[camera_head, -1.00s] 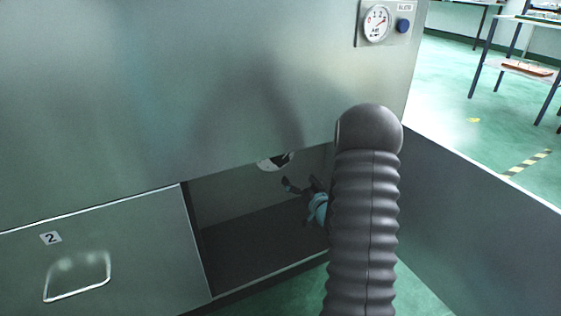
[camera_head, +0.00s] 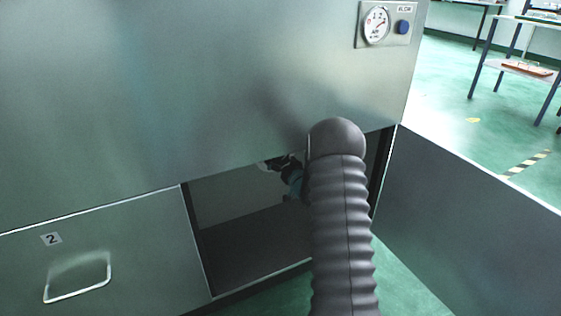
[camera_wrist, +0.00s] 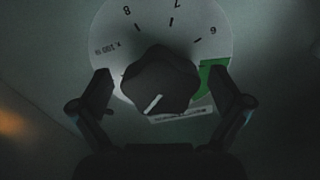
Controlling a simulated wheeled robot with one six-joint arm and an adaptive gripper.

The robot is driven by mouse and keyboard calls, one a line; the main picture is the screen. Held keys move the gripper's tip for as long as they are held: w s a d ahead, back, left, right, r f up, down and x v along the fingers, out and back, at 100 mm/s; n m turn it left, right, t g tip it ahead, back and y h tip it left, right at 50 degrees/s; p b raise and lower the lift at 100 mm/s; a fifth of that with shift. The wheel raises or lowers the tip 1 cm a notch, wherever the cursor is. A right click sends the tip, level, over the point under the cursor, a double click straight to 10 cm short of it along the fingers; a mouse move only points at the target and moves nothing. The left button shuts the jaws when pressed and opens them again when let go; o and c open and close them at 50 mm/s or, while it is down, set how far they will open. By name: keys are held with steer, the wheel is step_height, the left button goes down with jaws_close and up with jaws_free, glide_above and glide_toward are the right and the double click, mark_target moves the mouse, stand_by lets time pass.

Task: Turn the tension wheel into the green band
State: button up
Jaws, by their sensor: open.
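The tension wheel (camera_wrist: 160,82) is a dark lobed knob with a white pointer line, in the middle of the wrist view. Its white dial (camera_wrist: 172,22) bears the numbers 8, 7 and 6. The green band (camera_wrist: 213,72) lies at the dial's right side. The white line points to the lower left, away from the green band. My gripper (camera_wrist: 170,95) is open, one finger on each side of the wheel, with gaps visible. In the head view my gripper (camera_head: 281,163) is inside the cabinet opening, partly hidden by the panel and my arm.
A steel cabinet (camera_head: 200,80) overhangs the dark opening. An open door panel (camera_head: 475,215) stands at right, and a drawer front (camera_head: 110,250) marked 2 is at left. A round gauge (camera_head: 376,25) and a blue button (camera_head: 403,27) are above. Free green floor lies beyond.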

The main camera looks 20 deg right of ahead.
steer(key=c, duration=1.2)
steer(key=shift+o, duration=0.2)
steer(key=shift+f+b, duration=0.15)
steer(key=shift+b, duration=0.35)
